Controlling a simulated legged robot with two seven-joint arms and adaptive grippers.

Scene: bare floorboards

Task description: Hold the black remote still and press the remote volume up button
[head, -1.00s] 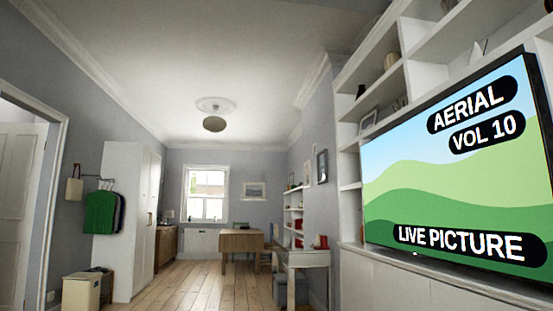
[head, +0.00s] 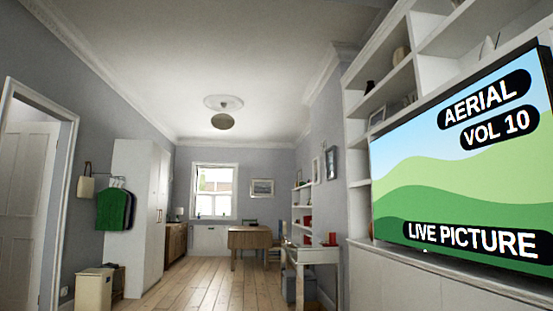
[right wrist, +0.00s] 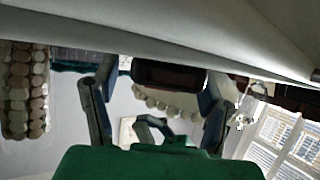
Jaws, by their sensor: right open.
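The black remote cannot be made out for certain in either view. A dark, flat-fronted box-like object (right wrist: 168,76) shows between and beyond the fingertips of my right gripper (right wrist: 157,80) in the right wrist view; I cannot tell what it is. The right gripper is open, its two fingers apart, with nothing clearly held. In the head view, the television (head: 460,170) at the right reads "AERIAL", "VOL 10" and "LIVE PICTURE". My left gripper is not in view.
A pale overhanging surface (right wrist: 150,25) crosses the top of the right wrist view. In the head view, white shelving (head: 385,80) surrounds the television. A wooden table (head: 250,238) and white desk (head: 315,255) stand farther back. Bare floorboards (head: 205,285) are clear in the middle.

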